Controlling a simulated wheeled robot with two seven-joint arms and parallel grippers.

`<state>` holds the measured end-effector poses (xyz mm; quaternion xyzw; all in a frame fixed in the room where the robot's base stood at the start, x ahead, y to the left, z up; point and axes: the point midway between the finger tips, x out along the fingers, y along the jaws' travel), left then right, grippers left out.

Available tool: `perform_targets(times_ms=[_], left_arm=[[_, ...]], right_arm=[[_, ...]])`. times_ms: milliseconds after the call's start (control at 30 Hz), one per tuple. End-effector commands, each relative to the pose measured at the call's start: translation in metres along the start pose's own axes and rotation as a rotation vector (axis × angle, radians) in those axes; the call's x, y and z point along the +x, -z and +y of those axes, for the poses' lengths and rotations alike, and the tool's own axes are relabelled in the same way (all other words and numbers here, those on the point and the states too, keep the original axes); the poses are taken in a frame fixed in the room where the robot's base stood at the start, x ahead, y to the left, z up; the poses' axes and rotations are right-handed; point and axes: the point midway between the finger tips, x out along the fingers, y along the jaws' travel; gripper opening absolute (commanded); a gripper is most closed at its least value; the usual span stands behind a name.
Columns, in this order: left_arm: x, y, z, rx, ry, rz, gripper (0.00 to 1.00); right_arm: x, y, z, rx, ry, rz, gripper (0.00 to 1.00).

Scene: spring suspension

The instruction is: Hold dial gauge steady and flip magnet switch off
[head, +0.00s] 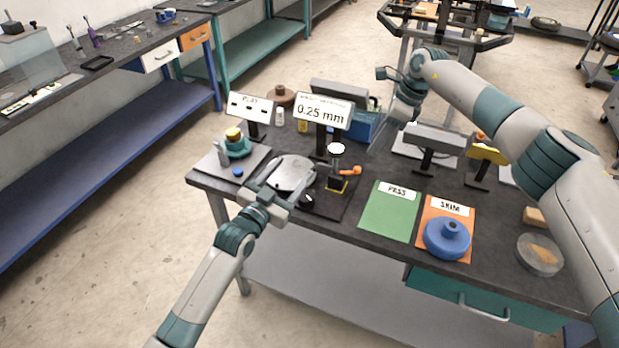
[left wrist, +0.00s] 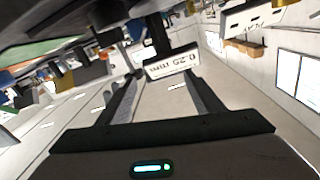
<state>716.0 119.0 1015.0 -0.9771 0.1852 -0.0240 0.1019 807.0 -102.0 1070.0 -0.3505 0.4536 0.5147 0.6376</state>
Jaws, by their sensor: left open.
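The dial gauge (head: 337,149) has a pale round face and stands upright on a small magnet base (head: 338,184) with a yellow stripe. An orange lever (head: 351,170), which looks like the magnet switch, sticks out to the right of the base. My left gripper (head: 284,186) is left of the base, apart from it, over a silver round part. Its two fingers (left wrist: 165,100) are spread and empty in the left wrist view.
A display reading 0.25 mm (head: 323,110) stands behind the gauge and shows in the left wrist view (left wrist: 172,66). A blue part (head: 447,238) sits on the orange SKIM mat (head: 431,207). Signs and boxes crowd the back.

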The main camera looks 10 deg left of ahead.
Motion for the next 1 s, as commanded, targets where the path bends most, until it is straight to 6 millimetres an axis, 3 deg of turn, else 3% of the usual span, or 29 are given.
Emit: perform_targets(times_ms=[100,300,767,1000], left_arm=[[-0.001,0.014,0.032,-0.121,-0.052,0.002,0.6],[-0.003,0.024,0.054,-0.207,-0.094,0.001,0.6],[-0.001,0.024,0.055,-0.211,-0.096,0.001,0.6],[0.016,0.025,0.057,-0.211,-0.095,0.001,0.6]], right_arm=[[0.0,0.0,0.0,0.0,0.0,0.0,0.31],[0.0,0.0,0.0,0.0,0.0,0.0,0.31],[0.0,0.0,0.0,0.0,0.0,0.0,0.31],[0.0,0.0,0.0,0.0,0.0,0.0,0.31]])
